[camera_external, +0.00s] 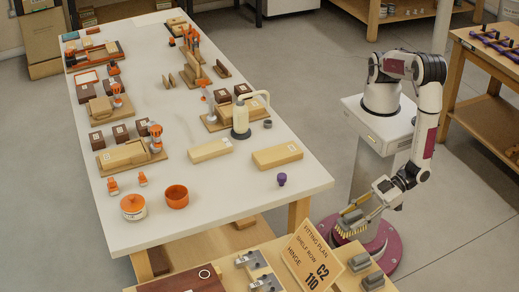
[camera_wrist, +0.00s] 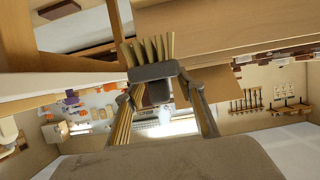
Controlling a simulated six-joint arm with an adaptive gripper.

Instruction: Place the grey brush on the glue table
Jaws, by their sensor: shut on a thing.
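The grey brush (camera_external: 351,222) with tan bristles is in my gripper (camera_external: 358,208), just above the near bench at the bottom. In the wrist view the grey brush (camera_wrist: 154,71) sits between the fingertips of my gripper (camera_wrist: 160,88), bristles pointing up in the picture. The fingers are shut on its grey body. The long white table (camera_external: 265,205), which carries a pale bottle (camera_external: 241,118) with a spout, stands to the left of my gripper. I take it for the glue table. My gripper is outside its right front corner.
The near bench holds a sign (camera_external: 310,258), grey blocks (camera_external: 360,262) and metal hinges (camera_external: 252,260). On the white table are wooden blocks (camera_external: 278,156), a purple knob (camera_external: 282,180) and an orange cup (camera_external: 176,196). Its front right area is mostly clear.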

